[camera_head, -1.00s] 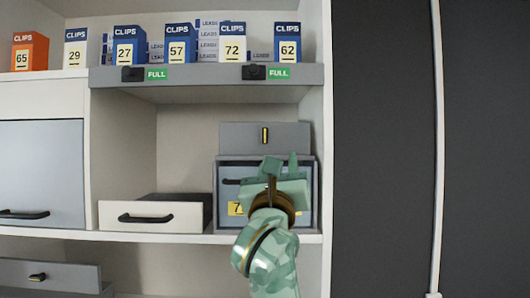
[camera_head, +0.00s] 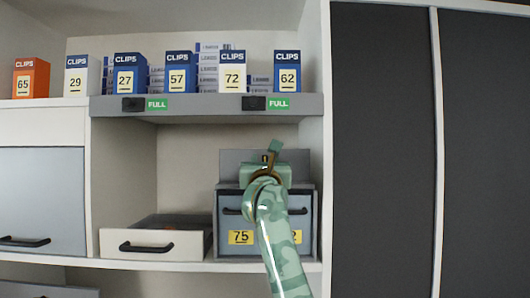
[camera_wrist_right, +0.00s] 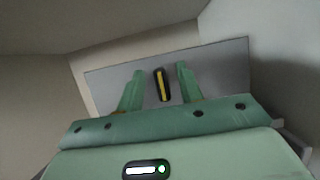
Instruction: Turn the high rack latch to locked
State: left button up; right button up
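The rack latch is a dark oval knob (camera_wrist_right: 162,85) with a yellow bar, on a grey panel (camera_wrist_right: 222,68). In the right wrist view its bar stands nearly upright, tilted slightly. In the head view the panel (camera_head: 228,160) stands above a grey-blue drawer unit, and the latch is hidden behind my right gripper (camera_head: 271,153). In the right wrist view my right gripper (camera_wrist_right: 159,80) is open, with one finger on each side of the latch in the picture. The fingers appear apart from it; their depth to the panel is unclear. My left gripper is not in view.
Below the panel is a drawer unit (camera_head: 228,222) with yellow labels, partly behind my arm. A shallow open drawer (camera_head: 150,243) sits left of it. Clips boxes (camera_head: 232,72) line the shelf (camera_head: 200,108) above. A white side wall (camera_head: 313,150) stands close on the right.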

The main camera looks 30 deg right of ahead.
jog(key=shift+w+d+r, duration=0.2)
jog(key=shift+w+d, duration=0.05)
jog(key=shift+w, duration=0.2)
jog(key=shift+c, duration=0.3)
grip_shut()
